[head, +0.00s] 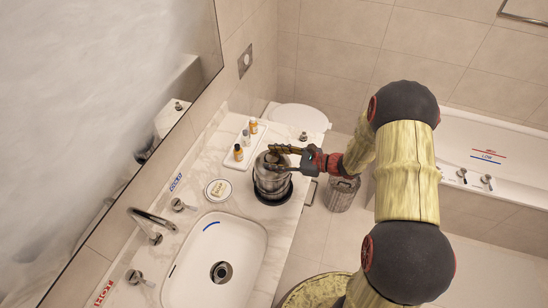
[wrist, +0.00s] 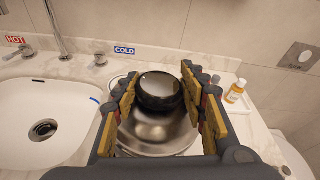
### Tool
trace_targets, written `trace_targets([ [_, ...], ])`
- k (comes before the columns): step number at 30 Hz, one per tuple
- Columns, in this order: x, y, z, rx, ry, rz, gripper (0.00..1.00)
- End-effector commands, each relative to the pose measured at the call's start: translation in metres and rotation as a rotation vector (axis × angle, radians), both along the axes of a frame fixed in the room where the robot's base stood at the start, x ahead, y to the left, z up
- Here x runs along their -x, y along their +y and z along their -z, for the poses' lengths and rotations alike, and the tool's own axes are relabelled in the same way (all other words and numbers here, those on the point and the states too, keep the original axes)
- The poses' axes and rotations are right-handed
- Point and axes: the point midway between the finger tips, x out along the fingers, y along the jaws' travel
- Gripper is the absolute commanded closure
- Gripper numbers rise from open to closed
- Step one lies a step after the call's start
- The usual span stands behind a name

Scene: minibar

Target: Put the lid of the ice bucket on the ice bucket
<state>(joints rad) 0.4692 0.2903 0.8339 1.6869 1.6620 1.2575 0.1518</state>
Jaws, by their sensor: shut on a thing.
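The silver ice bucket (head: 268,184) stands on a round black base on the marble counter, right of the sink. My gripper (head: 272,159) reaches in from the right over its top. In the wrist view, the lid is a shiny steel disc (wrist: 158,134) with a black, steel-topped knob (wrist: 160,92). The two yellow-padded fingers of my gripper (wrist: 158,98) stand on either side of the knob, shut on the lid. The lid is at the bucket's mouth or just above it; I cannot tell whether it touches the rim. The fingers hide part of the bucket top.
A white tray (head: 231,163) with small bottles (head: 238,153) lies behind the bucket. A round white container (head: 218,190) sits to its left, near the sink (head: 200,275). A metal bin (head: 341,193) stands on the floor to the right.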

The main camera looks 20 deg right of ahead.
Motion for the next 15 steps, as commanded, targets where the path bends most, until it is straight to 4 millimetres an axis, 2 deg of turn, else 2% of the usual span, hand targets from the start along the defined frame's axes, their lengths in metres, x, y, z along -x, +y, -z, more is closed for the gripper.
trace_targets([
  [7,-0.0001,-0.0001,0.0078,0.0,0.0,0.0,1.0],
  [8,0.0001,0.0,0.0075,0.0,0.0,0.0,0.57],
  [15,0.0002,0.0,0.0068,-0.001,0.001,0.0,0.43],
])
